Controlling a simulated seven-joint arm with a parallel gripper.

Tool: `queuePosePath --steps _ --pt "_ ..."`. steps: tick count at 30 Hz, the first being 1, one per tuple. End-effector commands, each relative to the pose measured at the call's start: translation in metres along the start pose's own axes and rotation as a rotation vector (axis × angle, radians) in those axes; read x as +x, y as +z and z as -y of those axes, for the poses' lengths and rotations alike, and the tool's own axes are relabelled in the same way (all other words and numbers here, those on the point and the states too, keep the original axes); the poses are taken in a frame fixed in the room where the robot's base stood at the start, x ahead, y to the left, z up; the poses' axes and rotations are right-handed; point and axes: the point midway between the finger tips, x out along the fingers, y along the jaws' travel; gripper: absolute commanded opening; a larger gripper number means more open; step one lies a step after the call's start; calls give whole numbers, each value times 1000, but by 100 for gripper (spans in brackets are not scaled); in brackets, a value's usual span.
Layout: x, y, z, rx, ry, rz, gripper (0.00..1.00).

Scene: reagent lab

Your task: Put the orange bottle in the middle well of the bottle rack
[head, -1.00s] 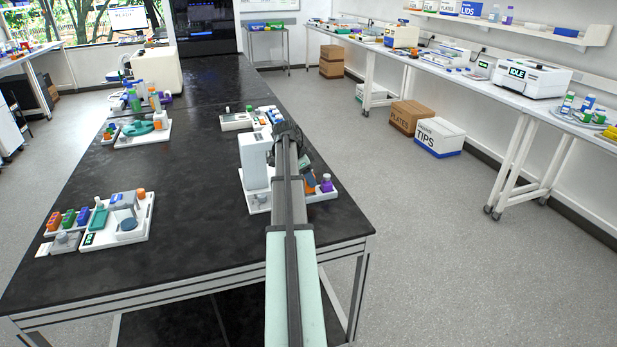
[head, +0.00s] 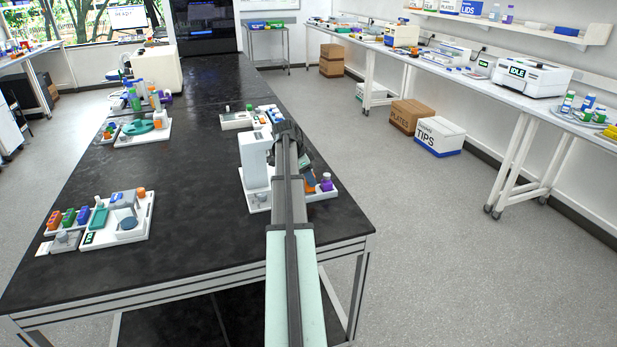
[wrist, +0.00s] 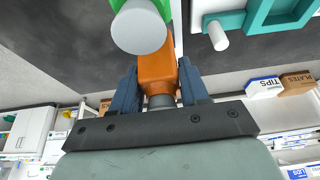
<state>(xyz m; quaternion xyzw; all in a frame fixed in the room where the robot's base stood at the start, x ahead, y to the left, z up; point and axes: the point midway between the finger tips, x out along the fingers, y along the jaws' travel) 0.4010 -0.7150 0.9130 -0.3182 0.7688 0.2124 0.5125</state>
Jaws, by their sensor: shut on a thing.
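My gripper (wrist: 159,78) shows at the centre of the wrist view, with its two blue fingers shut on the orange bottle (wrist: 157,64). A green thing with a pale round cap (wrist: 140,28) overlaps the bottle's upper part in that view; I cannot tell whether they touch. A teal frame with square openings (wrist: 277,15) is at the upper right of the wrist view, apart from the bottle; I cannot tell whether it is the bottle rack. In the head view, my arm hides most of the gripper, and an orange patch (head: 310,180) shows just right of it.
A tall white device (head: 256,160) stands left of my arm on a tray. A purple-capped bottle (head: 326,182) stands at its right end. Another loaded tray (head: 141,225) lies at the front left. The black bench (head: 200,185) between them is clear.

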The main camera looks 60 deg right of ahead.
Motion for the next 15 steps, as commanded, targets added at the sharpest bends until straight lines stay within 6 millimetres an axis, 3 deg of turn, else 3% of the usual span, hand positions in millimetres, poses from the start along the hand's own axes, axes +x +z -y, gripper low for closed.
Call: queuePosePath --steps 15 --pt "7 3 0 0 0 0 11"
